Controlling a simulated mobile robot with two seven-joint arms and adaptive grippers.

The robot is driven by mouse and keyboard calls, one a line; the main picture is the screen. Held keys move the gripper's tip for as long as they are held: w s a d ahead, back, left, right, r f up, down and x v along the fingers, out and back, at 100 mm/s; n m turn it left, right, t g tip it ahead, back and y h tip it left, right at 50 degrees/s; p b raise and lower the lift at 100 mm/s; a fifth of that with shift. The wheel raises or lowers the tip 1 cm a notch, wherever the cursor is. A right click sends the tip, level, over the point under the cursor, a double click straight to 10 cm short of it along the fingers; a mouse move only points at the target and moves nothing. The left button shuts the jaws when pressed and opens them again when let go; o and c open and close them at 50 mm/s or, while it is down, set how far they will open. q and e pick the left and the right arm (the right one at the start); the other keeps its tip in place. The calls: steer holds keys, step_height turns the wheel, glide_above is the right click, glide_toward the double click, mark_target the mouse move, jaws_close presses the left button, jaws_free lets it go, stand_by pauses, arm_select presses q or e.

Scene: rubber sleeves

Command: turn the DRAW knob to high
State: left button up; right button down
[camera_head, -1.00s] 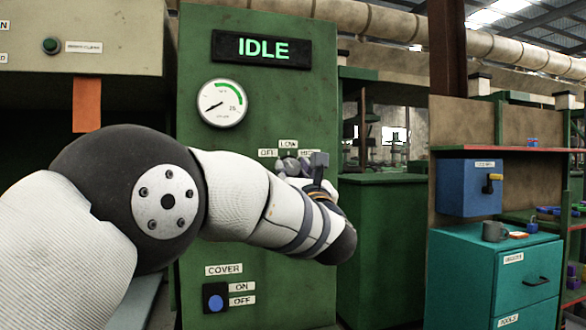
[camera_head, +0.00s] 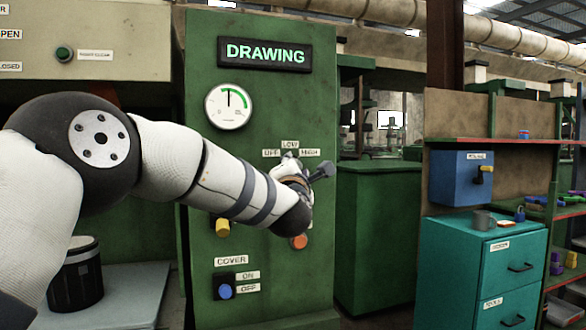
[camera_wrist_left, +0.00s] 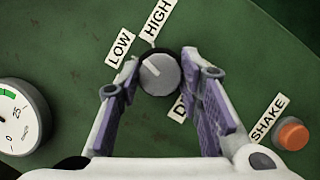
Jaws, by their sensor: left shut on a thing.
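The DRAW knob (camera_wrist_left: 165,78) is a round grey knob with a dark skirt and a pale line, seen in the left wrist view. Its line points up-left, toward the LOW label (camera_wrist_left: 120,47); the HIGH label (camera_wrist_left: 157,19) is above the knob. My left gripper (camera_wrist_left: 158,66) is shut on the knob, one finger on each side. The DRAW label (camera_wrist_left: 180,106) is partly hidden by the right-hand finger. In the head view my left arm and wrist hide most of the knob. The display (camera_head: 265,53) reads DRAWING. My right gripper is not in view.
A gauge (camera_head: 228,106) is above the knob, its needle about upright. A yellow knob (camera_head: 222,228), an orange button (camera_head: 299,242) and a blue COVER knob (camera_head: 225,291) are lower on the green panel. A black bucket (camera_head: 76,275) stands at left; a teal cabinet (camera_head: 460,275) stands at right.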

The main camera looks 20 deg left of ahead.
arm_select(q)
steer(key=m+g, duration=0.1)
steer(key=m, duration=0.2)
steer(key=m+h, duration=0.1)
steer(key=m, duration=0.2)
steer(key=shift+r+g, duration=0.2)
steer(key=shift+g, duration=0.2)
steer(key=shift+m, duration=0.3)
steer(key=o, duration=1.2)
steer(key=shift+a, duration=0.1)
steer(key=shift+c, duration=0.2)
steer(key=v, duration=1.2)
steer(key=shift+r, duration=0.1)
